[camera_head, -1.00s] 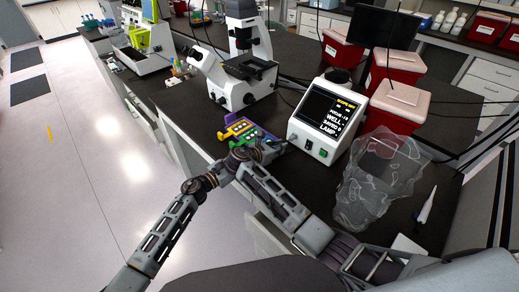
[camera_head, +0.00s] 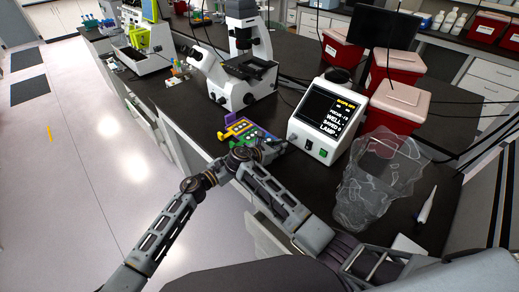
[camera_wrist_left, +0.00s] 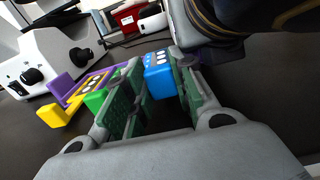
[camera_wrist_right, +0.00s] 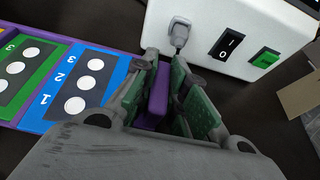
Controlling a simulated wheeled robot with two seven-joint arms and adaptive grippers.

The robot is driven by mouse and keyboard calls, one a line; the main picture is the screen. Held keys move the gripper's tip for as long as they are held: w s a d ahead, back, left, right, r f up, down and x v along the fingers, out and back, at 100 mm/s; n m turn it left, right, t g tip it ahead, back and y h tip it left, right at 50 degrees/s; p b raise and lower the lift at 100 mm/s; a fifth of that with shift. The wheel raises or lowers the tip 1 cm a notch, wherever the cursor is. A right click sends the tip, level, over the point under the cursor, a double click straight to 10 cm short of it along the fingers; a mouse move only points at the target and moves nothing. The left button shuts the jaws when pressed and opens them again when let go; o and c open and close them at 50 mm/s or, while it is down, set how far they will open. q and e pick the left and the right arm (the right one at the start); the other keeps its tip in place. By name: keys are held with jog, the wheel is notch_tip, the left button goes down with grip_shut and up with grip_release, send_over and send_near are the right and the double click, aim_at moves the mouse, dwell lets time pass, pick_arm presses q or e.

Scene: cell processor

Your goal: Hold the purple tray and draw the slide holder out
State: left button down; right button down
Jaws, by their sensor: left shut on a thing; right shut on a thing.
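The purple tray (camera_head: 231,117) lies on the dark bench with yellow, green and blue slide holders on it. In the right wrist view, my right gripper (camera_wrist_right: 160,108) is shut on a purple part (camera_wrist_right: 155,96) at the tray's end, beside the blue holder (camera_wrist_right: 88,83). The green holder (camera_wrist_right: 24,78) lies next to it. In the left wrist view, my left gripper (camera_wrist_left: 158,105) is shut around the blue holder (camera_wrist_left: 158,75); the finger pads hide its near end. The green holder (camera_wrist_left: 97,100) and the yellow holder (camera_wrist_left: 55,114) are left of the fingers.
A white control box (camera_head: 322,120) with a screen stands close to the right gripper. A white microscope (camera_head: 240,85) stands behind the tray. A clear crumpled bag (camera_head: 375,185) lies to the right. The bench's front edge is close to the tray.

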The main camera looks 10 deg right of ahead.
pick_arm(q)
jog(key=shift+d+r, duration=0.25)
jog(key=shift+r, duration=1)
jog(key=c, duration=1.1)
grip_release()
jog(key=shift+r, duration=0.15)
jog(key=shift+s, duration=0.1)
jog(key=shift+w+f+v, duration=0.1)
jog(key=shift+f+v, duration=0.15)
jog(key=shift+v, duration=1.85)
jog(key=shift+w+f+v, duration=0.1)
jog(key=shift+f+v, duration=0.15)
jog(key=shift+v, duration=1.8)
jog(key=shift+w+f+v, duration=0.1)
jog(key=shift+f+v, duration=0.2)
jog(key=shift+v, duration=1.8)
jog(key=shift+a, duration=0.15)
jog(key=shift+c, duration=0.7)
jog(key=shift+w+r, duration=0.1)
